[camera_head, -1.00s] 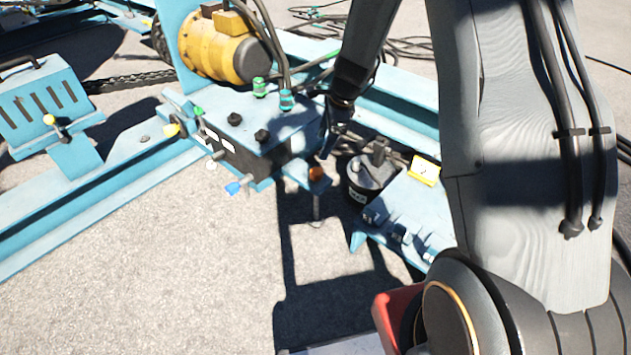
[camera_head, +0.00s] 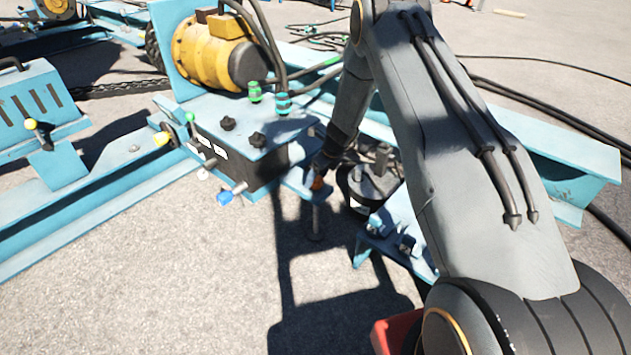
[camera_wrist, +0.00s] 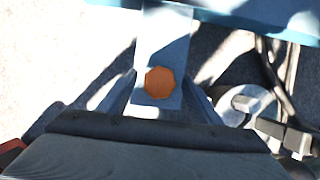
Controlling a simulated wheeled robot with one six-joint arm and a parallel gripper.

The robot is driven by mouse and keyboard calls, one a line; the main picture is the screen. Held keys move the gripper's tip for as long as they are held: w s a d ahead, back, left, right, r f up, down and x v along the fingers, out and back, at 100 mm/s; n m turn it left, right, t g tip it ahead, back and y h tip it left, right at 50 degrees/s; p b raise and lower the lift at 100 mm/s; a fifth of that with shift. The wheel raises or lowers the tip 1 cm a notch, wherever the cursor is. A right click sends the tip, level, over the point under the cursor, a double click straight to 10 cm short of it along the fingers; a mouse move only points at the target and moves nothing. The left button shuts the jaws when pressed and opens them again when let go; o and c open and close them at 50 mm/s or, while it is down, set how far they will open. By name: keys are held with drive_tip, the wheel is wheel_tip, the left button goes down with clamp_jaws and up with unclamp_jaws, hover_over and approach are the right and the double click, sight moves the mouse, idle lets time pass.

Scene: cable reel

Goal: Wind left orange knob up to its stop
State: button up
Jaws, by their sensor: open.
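The orange knob (camera_wrist: 160,82) is a faceted round cap on a blue bracket (camera_wrist: 163,38) in the wrist view. In the head view the knob (camera_head: 318,184) shows small at the right end of the blue machine block, on a bracket above a thin rod. My gripper (camera_wrist: 161,90) is open, with one finger on each side of the knob and a gap to it on both sides. In the head view my gripper (camera_head: 321,168) is right at the knob and partly hides it. I cannot tell whether it touches the knob.
A blue-handled lever (camera_head: 225,198) and a yellow knob (camera_head: 161,138) stick out left of the knob. Black knobs (camera_head: 257,140) sit on top of the block. A dark canister (camera_head: 372,185) stands close on the right. Open pavement (camera_head: 150,280) lies in front.

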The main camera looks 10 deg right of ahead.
drive_tip(key=shift+w+a+f, duration=0.2)
drive_tip(key=shift+w+f, duration=0.05)
drive_tip(key=shift+f, duration=0.35)
drive_tip(key=c, duration=1)
